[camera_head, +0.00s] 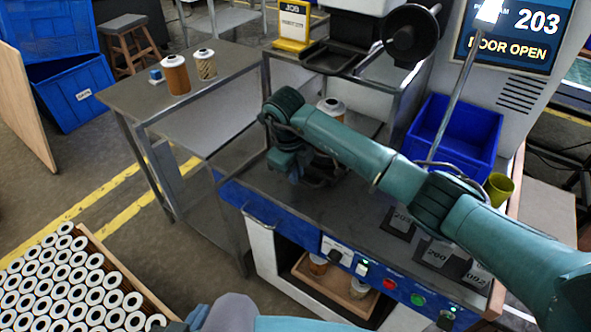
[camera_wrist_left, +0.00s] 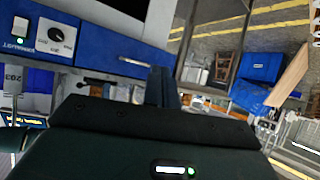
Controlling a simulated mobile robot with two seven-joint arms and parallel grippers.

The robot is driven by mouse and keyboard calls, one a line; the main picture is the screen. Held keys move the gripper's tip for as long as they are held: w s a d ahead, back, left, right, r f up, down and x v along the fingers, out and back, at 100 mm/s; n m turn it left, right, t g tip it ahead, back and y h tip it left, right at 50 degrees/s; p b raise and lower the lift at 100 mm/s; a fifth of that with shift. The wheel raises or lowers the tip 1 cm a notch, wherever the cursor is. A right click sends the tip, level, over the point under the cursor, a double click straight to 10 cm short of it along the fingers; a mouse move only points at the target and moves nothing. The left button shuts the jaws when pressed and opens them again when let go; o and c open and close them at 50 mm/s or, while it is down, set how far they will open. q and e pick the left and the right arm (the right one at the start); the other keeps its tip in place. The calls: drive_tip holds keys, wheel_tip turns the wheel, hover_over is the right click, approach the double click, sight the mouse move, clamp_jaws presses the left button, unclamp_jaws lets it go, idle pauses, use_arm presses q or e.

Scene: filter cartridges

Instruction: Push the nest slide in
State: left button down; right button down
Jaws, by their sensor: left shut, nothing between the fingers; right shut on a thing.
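My right arm reaches in from the right in the head view. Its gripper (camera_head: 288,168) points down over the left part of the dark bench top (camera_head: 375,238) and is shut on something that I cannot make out. A dark, rounded fixture (camera_head: 325,180) shows just beside it, partly behind the arm; I cannot tell whether this is the nest slide. My left gripper's fingers (camera_wrist_left: 162,88) are together and empty in the left wrist view, near the blue front panel (camera_wrist_left: 90,38). In the head view only part of my left arm shows at the bottom edge.
A filter cartridge (camera_head: 331,107) stands behind my right arm. Two more, an orange one (camera_head: 175,75) and a pale one (camera_head: 205,64), stand on the side table (camera_head: 130,92). A blue bin (camera_head: 465,128) and yellow cup (camera_head: 498,188) are at right. The screen (camera_head: 515,35) reads "DOOR OPEN".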

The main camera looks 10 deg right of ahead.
sight(305, 173)
drive_tip(key=shift+w+d+f+b, duration=0.1)
drive_tip(key=shift+w+d+b, duration=0.1)
drive_tip(key=shift+b, duration=0.1)
drive_tip(key=shift+w+d+b, duration=0.8)
drive_tip(key=shift+w+d, duration=0.05)
drive_tip(key=shift+d, duration=0.05)
drive_tip(key=shift+w+d, duration=0.2)
drive_tip(key=shift+w, duration=0.1)
drive_tip(key=shift+s, duration=0.1)
drive_tip(key=c, duration=1.5)
unclamp_jaws()
use_arm(q)
drive_tip(key=shift+d+f, duration=0.15)
drive_tip(key=shift+f, duration=0.35)
use_arm(e)
drive_tip(key=shift+r, duration=0.2)
